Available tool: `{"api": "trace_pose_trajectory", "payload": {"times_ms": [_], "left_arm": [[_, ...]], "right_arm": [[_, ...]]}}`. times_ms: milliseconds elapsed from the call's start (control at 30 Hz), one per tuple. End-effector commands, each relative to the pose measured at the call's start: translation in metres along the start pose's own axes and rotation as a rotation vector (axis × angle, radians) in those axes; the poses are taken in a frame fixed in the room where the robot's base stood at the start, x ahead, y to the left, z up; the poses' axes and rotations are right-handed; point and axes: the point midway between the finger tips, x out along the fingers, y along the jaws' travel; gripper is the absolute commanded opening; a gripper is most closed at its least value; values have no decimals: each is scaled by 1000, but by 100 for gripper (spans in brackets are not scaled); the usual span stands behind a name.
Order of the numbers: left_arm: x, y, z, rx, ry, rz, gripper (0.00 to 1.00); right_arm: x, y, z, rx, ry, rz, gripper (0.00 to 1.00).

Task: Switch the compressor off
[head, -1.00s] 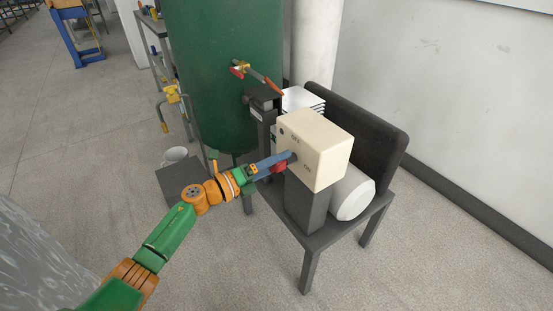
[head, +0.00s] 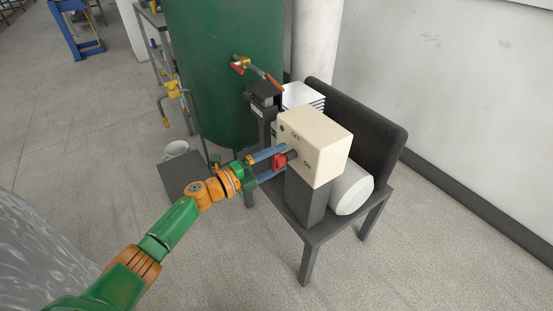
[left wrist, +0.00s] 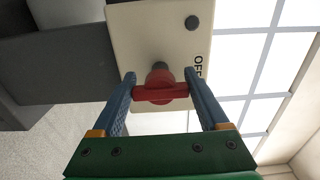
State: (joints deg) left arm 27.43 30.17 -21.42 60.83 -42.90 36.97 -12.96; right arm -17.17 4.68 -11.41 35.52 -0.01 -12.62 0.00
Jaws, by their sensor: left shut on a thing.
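The compressor's cream switch box (head: 328,142) has OFF and ON lettering on its front face. A red switch handle (head: 278,161) stands out from that face on a dark shaft. My left gripper (head: 280,160) has its blue fingers on either side of the handle. In the left wrist view, the red handle (left wrist: 160,92) spans the gap between the fingers (left wrist: 160,80), and I am shut on it by its ends. The OFF lettering (left wrist: 198,67) is partly covered by a finger there. My right gripper is not in view.
The box sits on a dark post on a dark stand (head: 325,228), with a white cylinder (head: 351,190) beside it. A dark upright panel (head: 365,130) stands behind. A green tank (head: 220,60) with a red-handled valve is behind left. Open floor lies in front.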

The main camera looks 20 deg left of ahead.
Motion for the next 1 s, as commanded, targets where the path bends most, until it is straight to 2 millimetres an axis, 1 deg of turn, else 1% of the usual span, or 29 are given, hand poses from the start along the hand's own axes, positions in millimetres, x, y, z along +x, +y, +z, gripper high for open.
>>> {"api": "trace_pose_trajectory", "payload": {"times_ms": [333,367,400,433,667,733,900,1000], "left_arm": [[0,1,0,-6,1,2,22],[0,1,0,-6,1,2,83],[0,1,0,-6,1,2,94],[0,1,0,-5,1,1,100],[-2,0,0,-4,0,1,100],[-11,1,0,-5,-1,3,100],[-49,1,0,-5,0,6,100],[-64,2,0,-6,-1,4,100]], "right_arm": [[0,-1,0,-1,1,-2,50],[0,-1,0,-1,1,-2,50],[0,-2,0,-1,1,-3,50],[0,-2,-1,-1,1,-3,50],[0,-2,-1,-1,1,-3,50],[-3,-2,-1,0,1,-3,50],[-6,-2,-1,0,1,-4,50],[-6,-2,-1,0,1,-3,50]]}}
